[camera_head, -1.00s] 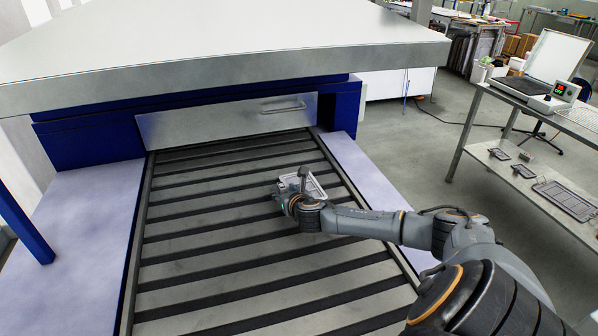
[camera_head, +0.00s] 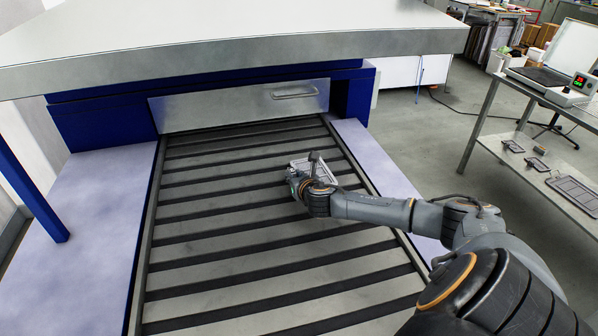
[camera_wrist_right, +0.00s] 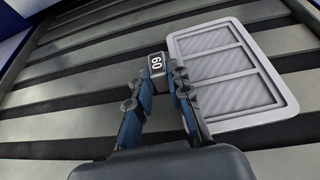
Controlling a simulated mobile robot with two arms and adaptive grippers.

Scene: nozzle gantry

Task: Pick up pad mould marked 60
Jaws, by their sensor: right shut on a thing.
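The pad mould marked 60 is a flat, light grey tray (camera_wrist_right: 232,75) with three ribbed compartments and an upright tab (camera_wrist_right: 157,66) reading "60". In the right wrist view my right gripper (camera_wrist_right: 160,72) is shut on that tab, one finger on each side. The mould lies to the right of the fingers, over the slatted bed; I cannot tell whether it touches the slats. In the head view the mould (camera_head: 324,170) shows partly behind my right gripper (camera_head: 304,184). My left gripper is out of view.
The slatted bed (camera_head: 240,262) runs under a large hood (camera_head: 240,45) with a closed metal flap (camera_head: 240,105). Pale side ledges (camera_head: 95,220) flank it. At the right, a bench (camera_head: 572,115) carries a device, with several grey trays (camera_head: 575,192) on its lower shelf.

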